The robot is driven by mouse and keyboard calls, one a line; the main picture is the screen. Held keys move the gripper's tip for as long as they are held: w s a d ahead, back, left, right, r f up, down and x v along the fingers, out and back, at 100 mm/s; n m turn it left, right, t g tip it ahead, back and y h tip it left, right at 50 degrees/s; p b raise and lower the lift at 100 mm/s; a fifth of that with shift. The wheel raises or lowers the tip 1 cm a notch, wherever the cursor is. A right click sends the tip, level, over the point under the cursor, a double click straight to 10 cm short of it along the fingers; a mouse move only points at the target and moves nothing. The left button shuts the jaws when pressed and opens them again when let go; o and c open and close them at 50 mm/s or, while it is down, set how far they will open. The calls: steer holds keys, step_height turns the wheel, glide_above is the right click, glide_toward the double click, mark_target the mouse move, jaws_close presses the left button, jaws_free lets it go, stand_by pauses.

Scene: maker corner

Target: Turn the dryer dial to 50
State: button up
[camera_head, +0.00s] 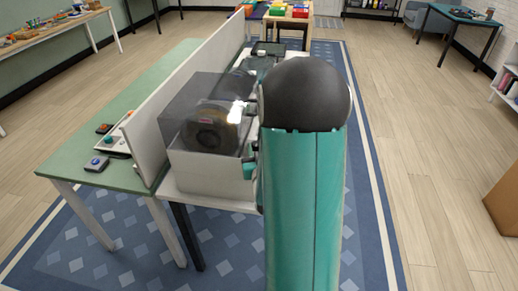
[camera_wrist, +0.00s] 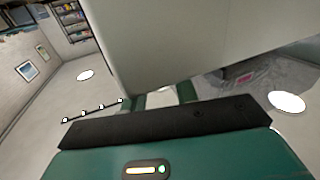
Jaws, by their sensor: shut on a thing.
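The dryer (camera_head: 207,172) is a white box with a clear smoky lid on the white table, with a dark spool inside. In the wrist view its pale body (camera_wrist: 200,40) fills the upper middle, and the clear lid shows at right. My gripper (camera_wrist: 162,98) is up against the dryer, its two green fingers a little apart and their tips out of sight behind the pale body. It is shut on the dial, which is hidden. In the head view my arm covers most of the gripper and the dryer's right side, so the dial's setting cannot be read.
A pale divider panel (camera_head: 190,85) stands behind the dryer. Beyond it is a green table (camera_head: 125,176) with a blue button box (camera_head: 97,163) and other small devices. A table with coloured bins (camera_head: 287,14) stands at the back.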

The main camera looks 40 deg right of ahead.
steer(key=shift+w+a+m+g+h, duration=0.15)
steer(key=shift+m+g+h, duration=0.65)
steer(key=shift+h, duration=0.15)
steer(key=shift+w+a+m+g+h, duration=0.1)
steer(key=shift+a+m+g+h, duration=0.05)
steer(key=shift+m+g+h, duration=0.75)
steer(key=shift+h, duration=0.25)
steer(key=o, duration=1)
steer(key=shift+c, duration=0.2)
steer(key=shift+d, duration=0.1)
